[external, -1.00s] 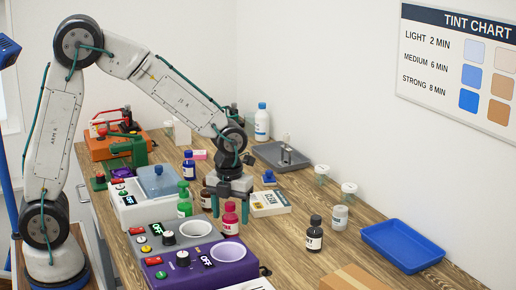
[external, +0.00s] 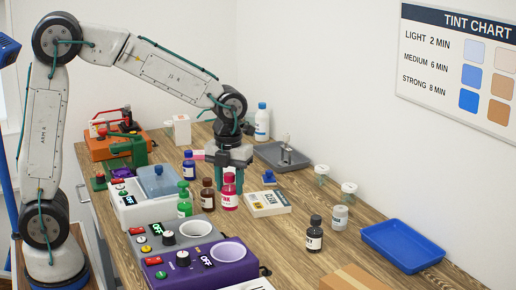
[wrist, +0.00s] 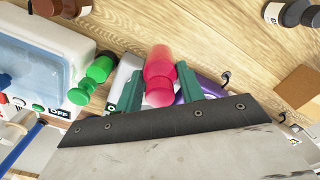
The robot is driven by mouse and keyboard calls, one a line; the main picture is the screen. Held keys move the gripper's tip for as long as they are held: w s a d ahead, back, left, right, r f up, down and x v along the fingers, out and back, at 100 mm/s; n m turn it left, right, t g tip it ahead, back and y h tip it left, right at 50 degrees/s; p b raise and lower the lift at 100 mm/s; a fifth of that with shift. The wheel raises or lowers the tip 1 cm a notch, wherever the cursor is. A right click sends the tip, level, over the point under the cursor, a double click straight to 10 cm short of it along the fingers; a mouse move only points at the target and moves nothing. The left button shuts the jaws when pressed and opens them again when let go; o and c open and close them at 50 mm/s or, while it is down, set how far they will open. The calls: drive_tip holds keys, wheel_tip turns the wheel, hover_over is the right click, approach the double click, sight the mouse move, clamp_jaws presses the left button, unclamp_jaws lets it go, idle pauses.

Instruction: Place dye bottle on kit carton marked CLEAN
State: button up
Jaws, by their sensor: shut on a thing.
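My gripper (external: 230,172) is shut on a pink dye bottle (external: 229,198) and holds it upright, apparently above the worktop, behind the purple machine. The pink bottle also shows between the green fingers in the wrist view (wrist: 159,72).
A brown bottle (external: 208,198) and a green bottle (external: 184,203) stand close left of the held bottle. The purple machine (external: 215,274) is in front. A blue tray (external: 403,240) lies far right.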

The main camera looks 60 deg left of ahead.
drive_tip(key=a+n, duration=0.3)
drive_tip(key=a, duration=0.7)
hover_over(267, 200)
wheel_tip(267, 200, down, 2)
drive_tip(key=shift+a+f, duration=0.1)
drive_tip(key=shift+f, duration=1.75)
drive_tip(key=shift+f, duration=0.15)
drive_tip(key=o, duration=1)
drive_tip(key=shift+o, duration=0.2)
